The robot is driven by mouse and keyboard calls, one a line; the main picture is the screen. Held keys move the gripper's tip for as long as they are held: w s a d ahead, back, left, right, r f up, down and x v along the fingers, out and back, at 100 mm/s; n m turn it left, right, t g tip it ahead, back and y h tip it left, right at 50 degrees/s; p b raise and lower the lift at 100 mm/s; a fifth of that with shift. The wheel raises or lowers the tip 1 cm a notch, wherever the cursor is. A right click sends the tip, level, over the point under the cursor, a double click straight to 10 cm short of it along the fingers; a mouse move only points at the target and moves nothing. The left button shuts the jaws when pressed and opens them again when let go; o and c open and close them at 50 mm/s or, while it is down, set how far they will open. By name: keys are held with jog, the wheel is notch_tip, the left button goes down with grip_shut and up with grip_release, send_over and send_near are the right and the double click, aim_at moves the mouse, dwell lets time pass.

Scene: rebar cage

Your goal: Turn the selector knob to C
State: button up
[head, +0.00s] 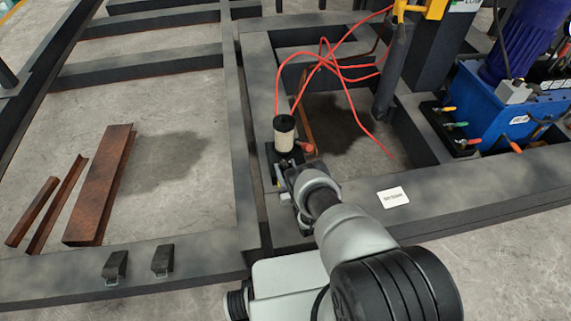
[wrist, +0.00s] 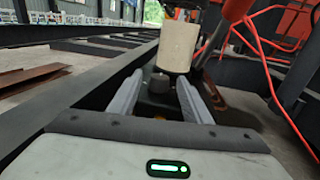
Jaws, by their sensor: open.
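My gripper (wrist: 160,78) is open, its two grey fingers apart with nothing held. In the head view my gripper (head: 287,178) reaches the frame beam just in front of a cream cylinder with a dark top (head: 285,133). In the wrist view this cream cylinder (wrist: 178,47) stands just beyond the fingertips. A small dark rounded part (wrist: 160,84) shows between the fingers; I cannot tell whether it is the selector knob. A red part (head: 304,147) sits beside the cylinder's base. No selector markings or letter C can be read, and my gripper hides part of this spot.
Red hoses (head: 325,62) loop behind the cylinder. A blue unit (head: 515,105) with coloured handles stands at the right. A white label (head: 394,197) lies on the beam. Rusty steel pieces (head: 100,185) lie on the floor at left. Two dark brackets (head: 115,267) sit on the front beam.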

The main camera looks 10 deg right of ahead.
jog(key=shift+w, duration=0.1)
jog(key=c, duration=1)
jog(key=shift+a+m+h, duration=0.3)
jog(key=shift+m+h, duration=0.2)
jog(key=shift+h, duration=0.3)
jog(key=shift+c, duration=0.2)
jog(key=shift+m+h, duration=0.3)
jog(key=shift+h, duration=0.2)
jog(key=shift+d, duration=0.1)
jog(key=o, duration=1)
jog(key=shift+o, duration=0.2)
